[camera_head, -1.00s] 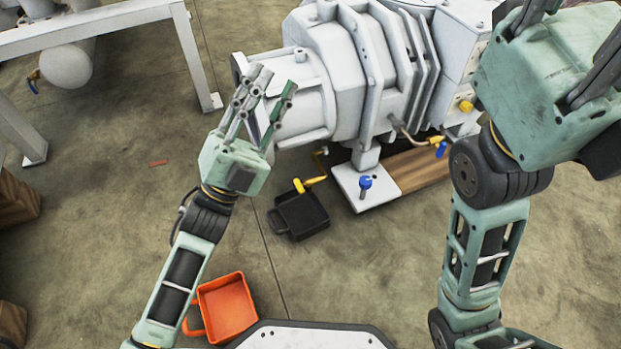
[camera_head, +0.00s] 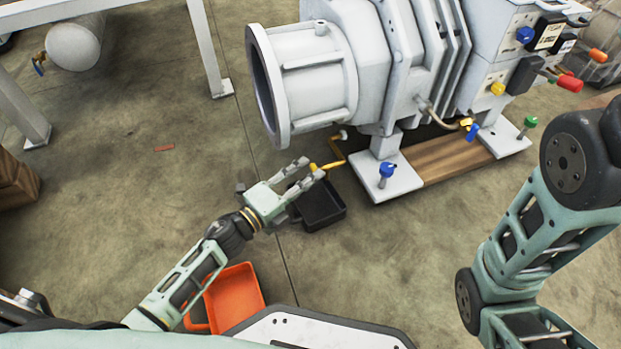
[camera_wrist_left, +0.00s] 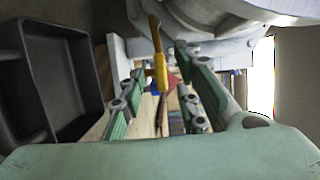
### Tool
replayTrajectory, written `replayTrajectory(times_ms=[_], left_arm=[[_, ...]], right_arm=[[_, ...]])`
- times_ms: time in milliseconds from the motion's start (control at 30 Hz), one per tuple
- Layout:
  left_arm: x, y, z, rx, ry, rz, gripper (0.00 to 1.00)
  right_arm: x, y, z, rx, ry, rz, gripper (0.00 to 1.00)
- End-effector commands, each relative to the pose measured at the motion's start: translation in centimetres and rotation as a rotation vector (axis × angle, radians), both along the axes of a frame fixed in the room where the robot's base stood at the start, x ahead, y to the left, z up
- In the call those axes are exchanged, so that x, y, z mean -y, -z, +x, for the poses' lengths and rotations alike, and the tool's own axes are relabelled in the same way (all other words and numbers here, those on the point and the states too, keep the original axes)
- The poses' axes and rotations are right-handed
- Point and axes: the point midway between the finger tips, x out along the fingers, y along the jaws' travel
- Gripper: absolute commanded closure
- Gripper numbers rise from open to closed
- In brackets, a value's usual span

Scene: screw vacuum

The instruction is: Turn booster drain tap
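The booster drain tap has a yellow handle (camera_head: 328,166) on a bent brass pipe under the grey machine, above the black tray. My left gripper (camera_head: 312,168) is beside the tap, above the black tray, its fingertips close to the handle. In the left wrist view the yellow handle (camera_wrist_left: 160,72) appears between the two spread fingers of my left gripper (camera_wrist_left: 163,70). The fingers look open, with gaps on both sides; I cannot tell how deep the handle sits between them. My right gripper is out of view; only part of its arm shows.
A black tray (camera_head: 335,213) lies on the floor below the tap; its wall also shows in the left wrist view (camera_wrist_left: 88,65). An orange tray (camera_head: 238,296) is nearer. The machine's round flange (camera_head: 262,85) overhangs close by. A blue-topped bolt (camera_head: 386,171) stands on the white foot plate.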

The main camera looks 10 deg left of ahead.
Motion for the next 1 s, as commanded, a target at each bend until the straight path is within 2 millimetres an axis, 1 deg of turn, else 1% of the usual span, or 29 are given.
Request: replayTrajectory(times_ms=[33,167,433,767,1000], left_arm=[[0.32,0.18,0.53,0.001,0.0,-0.001,0.7],[0.75,0.05,1.17,0.0,0.0,-0.001,0.7],[0.84,-0.07,1.29,-0.001,-0.001,-0.002,0.7],[0.85,-0.06,1.26,-0.001,-0.001,-0.002,0.99],[0.84,-0.06,1.25,-0.002,0.0,-0.002,1.0]], right_arm=[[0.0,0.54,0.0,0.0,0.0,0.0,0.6],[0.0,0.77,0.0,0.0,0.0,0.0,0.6],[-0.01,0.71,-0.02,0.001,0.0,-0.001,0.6],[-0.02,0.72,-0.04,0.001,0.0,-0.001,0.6],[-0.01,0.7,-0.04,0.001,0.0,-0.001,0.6]])
